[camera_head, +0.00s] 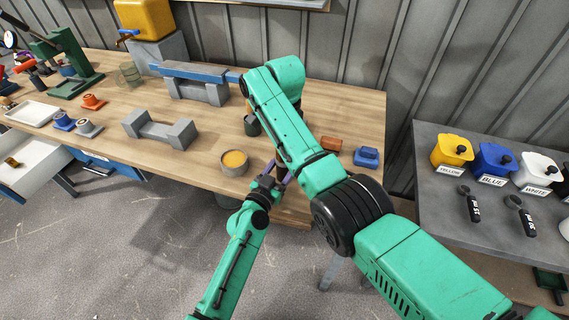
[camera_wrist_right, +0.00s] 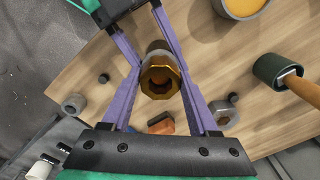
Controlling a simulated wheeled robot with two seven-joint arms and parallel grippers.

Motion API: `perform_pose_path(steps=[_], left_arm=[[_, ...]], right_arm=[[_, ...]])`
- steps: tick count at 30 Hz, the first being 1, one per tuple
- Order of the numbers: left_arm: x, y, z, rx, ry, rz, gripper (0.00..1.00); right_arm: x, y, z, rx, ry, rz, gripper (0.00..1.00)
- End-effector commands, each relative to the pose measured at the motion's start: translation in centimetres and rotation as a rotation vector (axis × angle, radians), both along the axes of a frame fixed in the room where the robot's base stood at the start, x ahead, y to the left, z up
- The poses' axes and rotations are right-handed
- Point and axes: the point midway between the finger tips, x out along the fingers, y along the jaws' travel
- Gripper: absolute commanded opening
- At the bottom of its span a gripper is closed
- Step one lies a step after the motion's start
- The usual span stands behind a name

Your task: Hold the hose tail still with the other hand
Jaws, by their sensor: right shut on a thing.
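My right gripper (camera_wrist_right: 160,75) is shut on a brass hex fitting (camera_wrist_right: 160,78), with one purple finger on each side. A darker, round, brownish part (camera_wrist_right: 157,48) shows behind the hex end; it may be the hose tail. My left gripper (camera_wrist_right: 150,45) comes in from the top of the right wrist view. Its purple fingers reach down on both sides of the fitting, and whether they touch it cannot be told. In the head view the left gripper (camera_head: 277,170) is over the bench's front edge. The right gripper and the fitting are hidden there behind my right arm.
On the wooden bench (camera_head: 205,115) are a pot of orange-yellow stuff (camera_head: 234,163), a dark pot (camera_head: 251,125), an orange-brown block (camera_head: 330,143), a blue block (camera_head: 367,157) and a grey cradle (camera_head: 158,130). A grey side table (camera_head: 440,190) with coloured cans stands right.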

Motion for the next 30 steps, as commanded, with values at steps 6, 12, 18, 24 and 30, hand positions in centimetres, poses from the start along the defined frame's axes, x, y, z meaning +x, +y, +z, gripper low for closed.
perform_pose_path(steps=[6,12,18,24,30], left_arm=[[-0.1,0.1,-0.7,0.004,0.014,-0.001,0.00],[-0.1,0.1,-0.7,0.004,0.014,-0.001,0.00],[-0.1,0.1,-0.7,0.004,0.012,0.000,0.00],[-0.1,0.1,-0.7,0.004,0.012,0.000,0.00],[-0.1,0.1,-0.7,0.005,0.013,-0.001,0.00]], right_arm=[[-0.3,0.2,-0.1,-0.010,0.013,0.924,0.00],[-0.3,0.2,-0.1,-0.017,0.014,1.747,0.00],[-0.3,0.3,0.0,-0.016,0.012,1.831,0.00],[-0.3,0.3,0.6,-0.020,0.010,1.829,0.00],[-0.2,0.3,1.1,-0.023,0.008,1.828,0.00]])
